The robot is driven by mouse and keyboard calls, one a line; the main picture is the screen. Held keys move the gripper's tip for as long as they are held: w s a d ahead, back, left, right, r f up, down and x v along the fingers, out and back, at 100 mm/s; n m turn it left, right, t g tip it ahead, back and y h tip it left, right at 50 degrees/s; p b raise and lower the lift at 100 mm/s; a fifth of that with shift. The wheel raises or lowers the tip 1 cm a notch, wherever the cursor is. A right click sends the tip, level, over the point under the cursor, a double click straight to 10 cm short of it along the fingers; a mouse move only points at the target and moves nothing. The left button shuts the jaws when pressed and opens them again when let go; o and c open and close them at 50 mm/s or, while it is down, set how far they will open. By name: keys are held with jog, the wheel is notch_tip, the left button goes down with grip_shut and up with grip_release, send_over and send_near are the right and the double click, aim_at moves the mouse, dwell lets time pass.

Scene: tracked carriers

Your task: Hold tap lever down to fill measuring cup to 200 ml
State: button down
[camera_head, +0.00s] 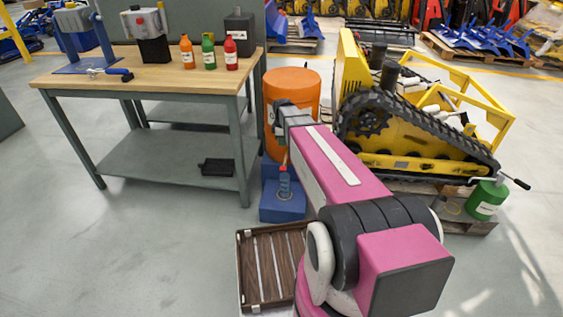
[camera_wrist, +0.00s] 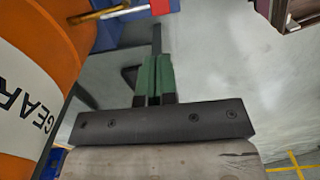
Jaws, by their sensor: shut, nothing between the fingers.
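The orange drum (camera_head: 292,88) stands on a blue stand (camera_head: 282,210) beyond my arm. In the wrist view the drum (camera_wrist: 40,45) fills the left side, with dark lettering on a white band. The brass tap (camera_wrist: 98,14) sticks out from it, with a red part, apparently the lever (camera_wrist: 160,6), at its end. A small clear vessel, apparently the measuring cup (camera_head: 285,188), stands on the blue stand; its level is unreadable. My gripper (camera_wrist: 155,62) is shut and empty, its green fingers beside the drum, apparently apart from the red part. In the head view my wrist partly hides the drum.
A workbench (camera_head: 150,88) with bottles and tools stands at the left. A yellow tracked machine (camera_head: 415,130) stands close on the right, with a green can (camera_head: 487,200) beside it. A brown slatted tray (camera_head: 270,265) lies in front. Grey floor is open at the left.

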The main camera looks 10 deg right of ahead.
aim_at(282, 168)
notch_tip(282, 168, down, 14)
jog(key=shift+r, duration=0.1)
dwell(0.5)
dwell(0.4)
